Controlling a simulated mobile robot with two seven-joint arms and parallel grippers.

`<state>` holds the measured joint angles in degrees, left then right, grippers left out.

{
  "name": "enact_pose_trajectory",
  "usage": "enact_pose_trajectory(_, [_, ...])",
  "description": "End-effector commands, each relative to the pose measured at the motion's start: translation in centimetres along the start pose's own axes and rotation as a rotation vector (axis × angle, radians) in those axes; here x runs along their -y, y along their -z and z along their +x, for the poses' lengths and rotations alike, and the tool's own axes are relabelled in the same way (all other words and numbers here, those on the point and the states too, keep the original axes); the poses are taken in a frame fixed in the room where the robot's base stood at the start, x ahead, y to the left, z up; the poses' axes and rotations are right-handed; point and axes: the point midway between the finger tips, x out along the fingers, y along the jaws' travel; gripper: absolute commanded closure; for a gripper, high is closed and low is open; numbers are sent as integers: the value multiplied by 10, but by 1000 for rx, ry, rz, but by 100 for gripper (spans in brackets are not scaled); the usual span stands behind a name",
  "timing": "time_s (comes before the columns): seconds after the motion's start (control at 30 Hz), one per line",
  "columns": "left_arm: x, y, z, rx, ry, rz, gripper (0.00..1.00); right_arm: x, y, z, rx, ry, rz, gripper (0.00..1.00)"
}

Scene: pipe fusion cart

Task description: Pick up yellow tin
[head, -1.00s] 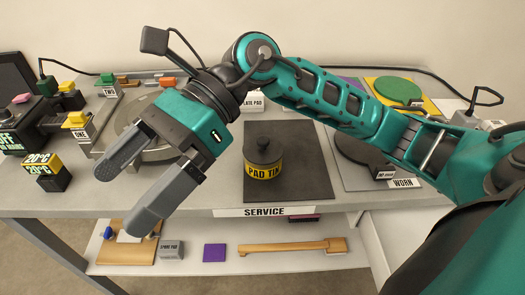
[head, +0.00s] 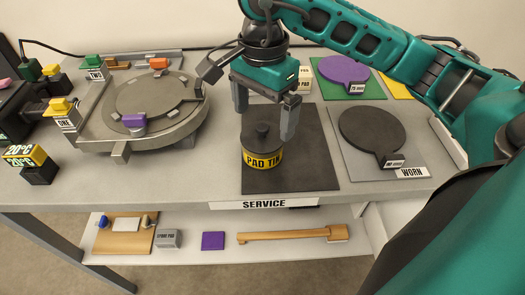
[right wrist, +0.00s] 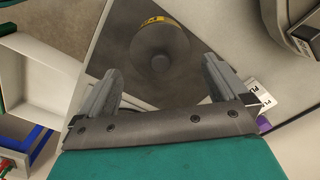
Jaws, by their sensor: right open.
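The pad tin (head: 262,148) is a dark round tin with a knob on its lid and a yellow band lettered PAD TIN. It stands upright on a dark square mat (head: 310,170) marked SERVICE. My right gripper (head: 264,122) is open and points down above and slightly behind the tin, with nothing between its fingers. In the right wrist view, the tin (right wrist: 160,55) shows from above beyond the open fingertips (right wrist: 160,85), with its yellow band at the upper edge. My left gripper is not in view.
A round metal plate machine (head: 150,100) with a purple pad stands left of the mat. A dark paddle (head: 370,130) lies on the WORN mat to the right. White labelled blocks stand behind the gripper. A lower shelf (head: 200,250) holds a wooden brush and a purple square.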

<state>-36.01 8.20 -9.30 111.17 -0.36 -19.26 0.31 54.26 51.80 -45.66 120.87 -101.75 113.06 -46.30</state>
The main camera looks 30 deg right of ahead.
Motion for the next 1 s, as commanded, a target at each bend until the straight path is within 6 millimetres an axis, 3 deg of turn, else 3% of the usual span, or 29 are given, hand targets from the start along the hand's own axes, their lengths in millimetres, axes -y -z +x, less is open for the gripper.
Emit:
enact_pose_trajectory(0.27, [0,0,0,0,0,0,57,-1,0,23,0,-3,-1,0])
enact_pose_trajectory(0.5, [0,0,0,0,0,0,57,0,-2,59,1,-3,-1,0])
enact_pose_trajectory(0.83, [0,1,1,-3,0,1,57,1,-2,66,1,1,-1,0])
enact_pose_trajectory(1.0, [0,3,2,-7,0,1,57,1,-2,66,1,1,-1,16])
